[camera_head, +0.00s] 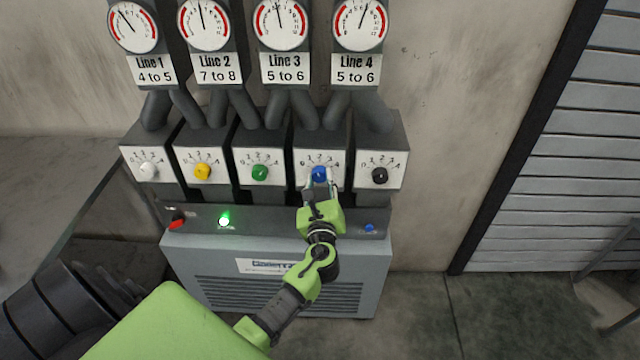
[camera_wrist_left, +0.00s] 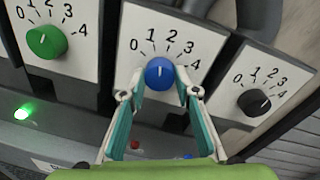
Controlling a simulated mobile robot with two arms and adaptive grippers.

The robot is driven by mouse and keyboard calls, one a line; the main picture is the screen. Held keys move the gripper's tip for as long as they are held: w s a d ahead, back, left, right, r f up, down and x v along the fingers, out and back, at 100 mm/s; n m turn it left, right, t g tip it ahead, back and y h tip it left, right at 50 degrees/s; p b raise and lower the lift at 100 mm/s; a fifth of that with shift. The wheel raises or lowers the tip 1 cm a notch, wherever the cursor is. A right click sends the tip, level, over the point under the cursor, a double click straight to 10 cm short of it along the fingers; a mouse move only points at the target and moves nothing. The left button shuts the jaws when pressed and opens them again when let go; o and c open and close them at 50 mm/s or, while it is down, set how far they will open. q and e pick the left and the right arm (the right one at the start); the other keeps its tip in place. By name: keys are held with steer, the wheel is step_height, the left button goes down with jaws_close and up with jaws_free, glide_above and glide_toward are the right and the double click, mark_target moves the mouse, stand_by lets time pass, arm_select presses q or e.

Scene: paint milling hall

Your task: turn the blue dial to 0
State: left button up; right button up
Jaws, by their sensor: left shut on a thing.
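The blue dial (camera_head: 319,174) is on the white face of the fourth box from the left, under the Line 4 gauge. My left gripper (camera_head: 320,184) reaches up to it from below. In the left wrist view the two fingers of the left gripper (camera_wrist_left: 160,80) are on either side of the blue dial (camera_wrist_left: 159,73), shut on it. The dial's pale mark points roughly up, between 1 and 2, though it is small. The 0 is at the upper left of its scale. My right gripper is not in view.
White (camera_head: 148,169), yellow (camera_head: 203,172), green (camera_head: 260,173) and black (camera_head: 380,175) dials flank it. Below are a red switch (camera_head: 177,221), a lit green button (camera_head: 224,221) and a blue button (camera_head: 369,228). The Line 4 gauge (camera_head: 361,24) has a label reading 5 to 6.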

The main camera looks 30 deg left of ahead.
arm_select(q)
steer(key=n+b, duration=0.1)
steer(key=n, duration=0.3)
steer(key=shift+f+h+b, duration=0.1)
steer(key=shift+h+b, duration=0.2)
steer(key=shift+b, duration=0.05)
steer(key=n+b, duration=0.1)
steer(key=n, duration=0.3)
steer(key=shift+s+n+b, duration=0.1)
steer(key=shift+n+b, duration=0.3)
steer(key=shift+h, duration=0.3)
steer(key=o, duration=1.1)
